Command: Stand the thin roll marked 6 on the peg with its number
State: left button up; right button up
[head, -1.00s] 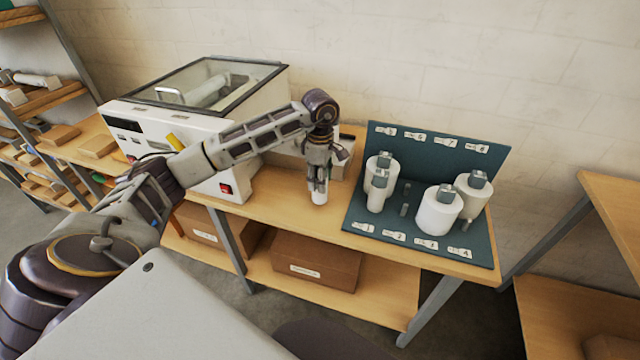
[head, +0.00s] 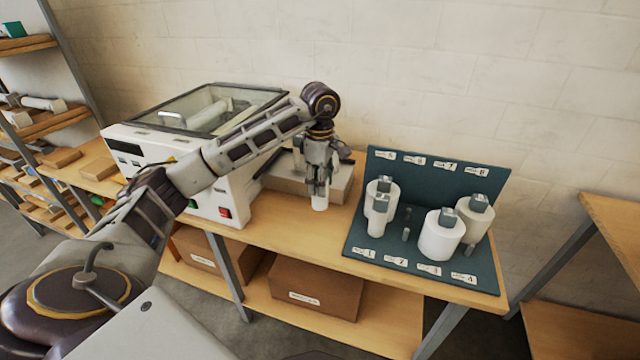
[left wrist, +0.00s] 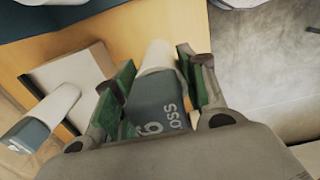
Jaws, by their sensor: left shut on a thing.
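My left gripper (head: 319,178) is shut on a thin white roll (head: 319,202) and holds it upright, left of the peg board. In the left wrist view the roll's grey-blue cap (left wrist: 155,105) reads 6 and shows between the green-padded fingers (left wrist: 150,92). The teal peg board (head: 390,247) has labels 1 to 4 along its front and 5 to 8 on its back panel. The label 6 (head: 413,161) is second from left at the back. A bare peg (head: 407,212) stands in the row behind another bare peg (head: 405,235). My right gripper is out of view.
A pale box (head: 292,178) lies behind the gripper. The white laminator (head: 215,195) stands to the left. Bare tabletop (head: 300,240) lies in front of the gripper.

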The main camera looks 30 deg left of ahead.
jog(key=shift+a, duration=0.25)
pick_arm(q)
jog(key=shift+r, duration=0.1)
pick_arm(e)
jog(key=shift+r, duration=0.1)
